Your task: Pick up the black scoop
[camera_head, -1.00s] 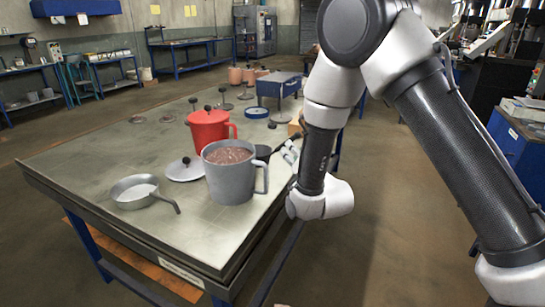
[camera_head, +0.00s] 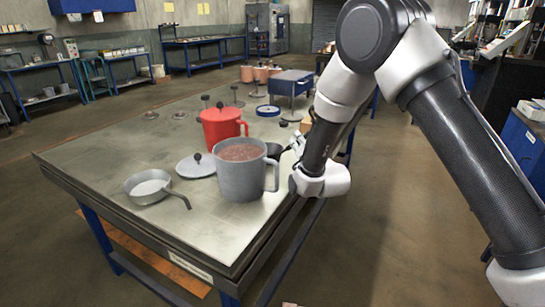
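The black scoop (camera_head: 273,150) shows only partly, just behind the grey mug's right rim. Its dark bowl is visible, and its handle runs right towards my gripper. My gripper (camera_head: 293,147) is at the scoop's handle end, at the right edge of the table, mostly hidden by my wrist. I cannot tell whether its fingers are open or closed on the handle.
A grey mug (camera_head: 238,182) filled with brown grains stands close left of my gripper. A red pot (camera_head: 220,128), a lid (camera_head: 196,166) and a grey pan (camera_head: 150,188) are on the table (camera_head: 105,170). A blue stand (camera_head: 292,83) is behind.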

